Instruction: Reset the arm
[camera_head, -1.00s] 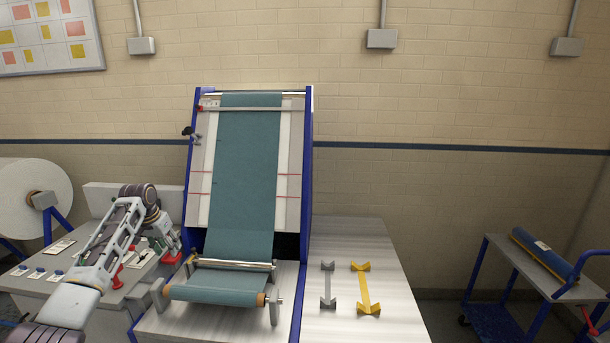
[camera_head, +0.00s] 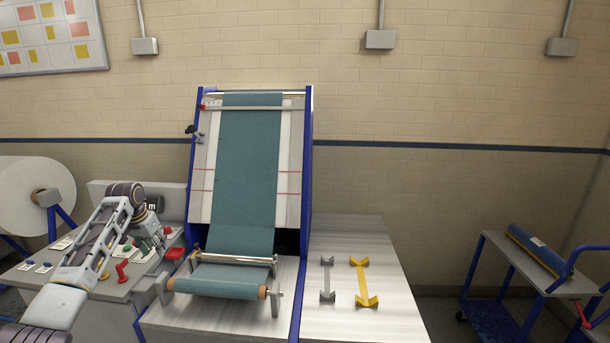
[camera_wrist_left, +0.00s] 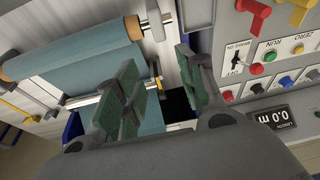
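My left arm comes in from the lower left in the head view, bent over the control panel (camera_head: 105,287). My left gripper (camera_wrist_left: 158,88) shows in the wrist view with its two green-padded fingers apart and nothing held between them. In the head view it is small and partly hidden beside the wrist, above the right part of the panel. Behind the fingers in the wrist view are the teal fabric roll (camera_wrist_left: 75,55) and panel switches. The length display (camera_wrist_left: 271,117) reads 0.0 m. My right gripper is in neither view.
The blue-framed machine (camera_head: 308,150) carries teal fabric (camera_head: 248,160) down to a front roll (camera_head: 220,284). A grey holder (camera_head: 327,280) and a yellow holder (camera_head: 362,283) lie on the metal top at right. A cart (camera_head: 515,265) bears a blue roll; a white roll (camera_head: 22,190) stands left.

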